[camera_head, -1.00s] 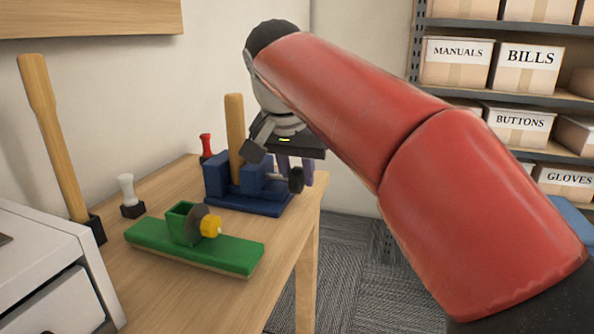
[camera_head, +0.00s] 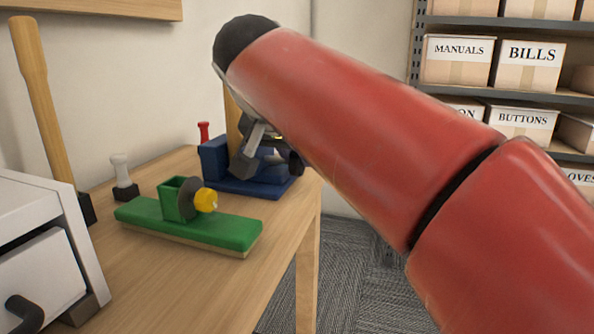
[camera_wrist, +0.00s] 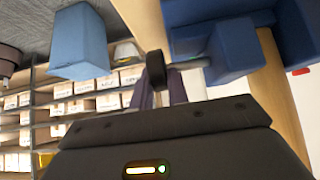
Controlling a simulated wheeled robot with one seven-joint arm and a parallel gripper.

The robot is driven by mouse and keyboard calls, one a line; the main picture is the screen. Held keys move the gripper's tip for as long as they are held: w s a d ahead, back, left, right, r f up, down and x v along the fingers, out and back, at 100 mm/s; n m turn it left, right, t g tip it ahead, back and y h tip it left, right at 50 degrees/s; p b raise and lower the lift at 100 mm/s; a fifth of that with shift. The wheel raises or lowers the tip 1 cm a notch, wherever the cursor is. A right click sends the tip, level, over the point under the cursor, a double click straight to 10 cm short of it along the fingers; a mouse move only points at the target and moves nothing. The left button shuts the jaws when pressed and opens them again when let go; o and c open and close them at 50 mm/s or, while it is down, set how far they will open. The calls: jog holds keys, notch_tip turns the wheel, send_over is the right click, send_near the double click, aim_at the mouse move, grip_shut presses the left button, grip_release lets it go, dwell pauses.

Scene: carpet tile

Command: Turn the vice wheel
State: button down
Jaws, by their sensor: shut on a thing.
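The blue vice (camera_head: 240,187) stands at the far end of the wooden table, with an upright piece of wood (camera_head: 233,115) in it, partly behind my arm. Its small dark wheel (camera_head: 296,163) sits at the right end; it also shows in the wrist view (camera_wrist: 155,68), with the vice body (camera_wrist: 225,48) to its right. My gripper (camera_wrist: 160,88) has its purple fingers at the wheel and is shut on it. In the head view the fingers are hidden behind my red arm.
A green tool with a yellow knob (camera_head: 190,220) lies nearer on the table. A white-topped stamp (camera_head: 123,178), a red-topped one (camera_head: 204,132) and a tall wooden handle (camera_head: 45,105) stand along the wall. A white drawer unit (camera_head: 45,250) is front left. Box shelves (camera_head: 500,95) stand right.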

jog(key=t+b, duration=0.1)
jog(key=b, duration=0.1)
jog(key=t+b, duration=0.1)
jog(key=shift+s+f+h+b, duration=0.2)
jog(key=shift+f+h+b, duration=0.1)
jog(key=shift+h+b, duration=0.1)
jog(key=shift+t+b, duration=0.4)
jog(key=shift+t, duration=0.1)
jog(key=shift+a+r, duration=0.1)
jog(key=shift+r, duration=0.1)
jog(key=c, duration=1.4)
grip_release()
jog(key=shift+o, duration=0.2)
jog(key=shift+s, duration=0.1)
jog(key=p+v, duration=0.1)
jog(key=v, duration=0.6)
jog(key=shift+s+a, duration=0.2)
jog(key=shift+s, duration=0.15)
jog(key=shift+r, duration=0.1)
